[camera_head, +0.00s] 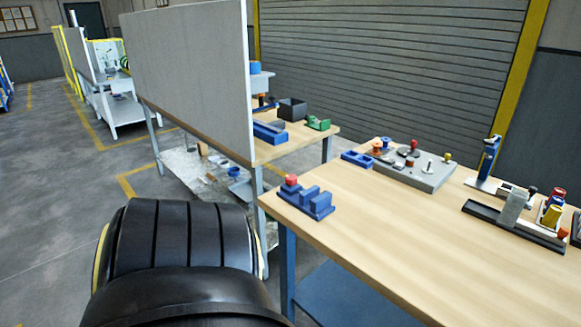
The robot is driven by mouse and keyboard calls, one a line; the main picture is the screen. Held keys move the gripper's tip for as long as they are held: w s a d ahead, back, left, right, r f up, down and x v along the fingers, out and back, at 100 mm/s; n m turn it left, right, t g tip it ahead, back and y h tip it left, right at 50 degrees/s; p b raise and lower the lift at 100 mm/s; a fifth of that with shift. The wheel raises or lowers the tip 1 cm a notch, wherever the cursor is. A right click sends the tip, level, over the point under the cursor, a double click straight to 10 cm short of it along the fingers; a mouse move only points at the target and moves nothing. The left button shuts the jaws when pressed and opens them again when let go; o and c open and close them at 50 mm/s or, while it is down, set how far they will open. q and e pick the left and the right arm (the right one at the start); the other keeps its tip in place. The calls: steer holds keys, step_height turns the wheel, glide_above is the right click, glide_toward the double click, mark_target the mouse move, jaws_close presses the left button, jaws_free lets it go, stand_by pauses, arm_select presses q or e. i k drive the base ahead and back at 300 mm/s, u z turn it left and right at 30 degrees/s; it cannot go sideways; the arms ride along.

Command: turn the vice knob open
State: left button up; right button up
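A small blue vice-like block with raised jaws (307,202) sits at the near left corner of the wooden table. A red knob (291,180) stands at its left end. A dark, long fixture (487,212) with a grey upright block lies farther right on the same table, with a red-orange knob (563,234) at its right end. I cannot tell for sure which of these is the vice of the task, or how far either one is opened. Neither of my grippers is in view.
The wooden table (400,235) is mostly bare in front. A grey board with several knobs (425,174) and a blue stand (489,158) sit toward the back. A second table (290,147) with a tall grey panel (190,70) stands behind left. Open floor (60,190) lies left.

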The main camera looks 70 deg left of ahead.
mark_target(290, 180)
steer(key=u, duration=2.2)
